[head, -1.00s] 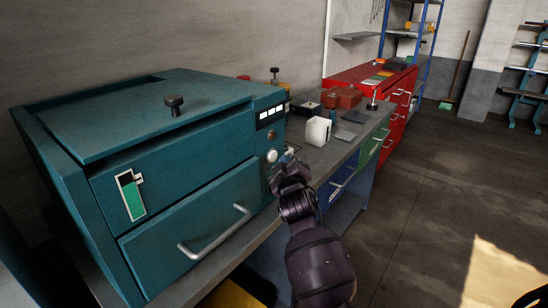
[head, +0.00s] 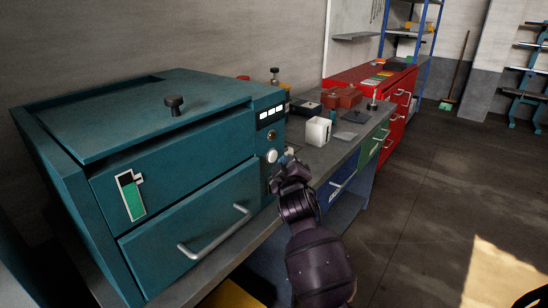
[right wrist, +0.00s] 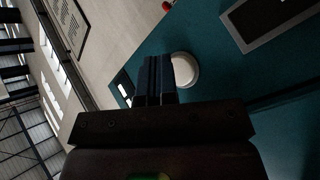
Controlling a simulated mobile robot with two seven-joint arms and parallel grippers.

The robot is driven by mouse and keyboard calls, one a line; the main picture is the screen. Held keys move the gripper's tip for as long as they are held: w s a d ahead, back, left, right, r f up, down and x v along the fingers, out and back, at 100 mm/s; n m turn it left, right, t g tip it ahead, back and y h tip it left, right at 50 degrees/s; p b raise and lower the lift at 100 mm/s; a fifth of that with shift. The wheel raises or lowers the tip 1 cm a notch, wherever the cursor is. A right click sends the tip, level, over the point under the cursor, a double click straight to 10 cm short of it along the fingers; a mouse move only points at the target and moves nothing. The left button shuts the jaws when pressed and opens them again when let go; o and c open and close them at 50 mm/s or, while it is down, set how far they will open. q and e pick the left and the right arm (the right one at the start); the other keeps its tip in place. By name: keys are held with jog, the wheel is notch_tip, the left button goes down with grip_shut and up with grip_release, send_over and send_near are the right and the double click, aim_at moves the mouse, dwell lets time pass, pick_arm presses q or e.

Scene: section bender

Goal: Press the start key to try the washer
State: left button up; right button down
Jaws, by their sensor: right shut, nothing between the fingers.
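The washer (head: 180,160) is a teal cabinet at the left of the head view, with a lid, a front drawer and a narrow control strip at its right. My left gripper is not in view.
A grey bench (head: 310,165) runs right from the washer, carrying a white block (head: 318,131) and small tools. A red cabinet (head: 380,100) stands beyond. The floor (head: 430,190) at the right is clear.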

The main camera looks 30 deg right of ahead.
dwell(0.6)
jog(key=shift+w, duration=0.1)
jog(key=shift+w+a, duration=0.2)
jog(key=shift+w, duration=0.1)
jog(key=shift+w, duration=0.15)
dwell(0.4)
jog(key=shift+w+a, duration=0.15)
jog(key=shift+w, duration=0.1)
dwell(0.5)
jog(key=shift+s, duration=0.1)
jog(key=shift+s+d+p, duration=0.3)
jog(key=shift+s+p, duration=0.15)
jog(key=shift+s, duration=0.25)
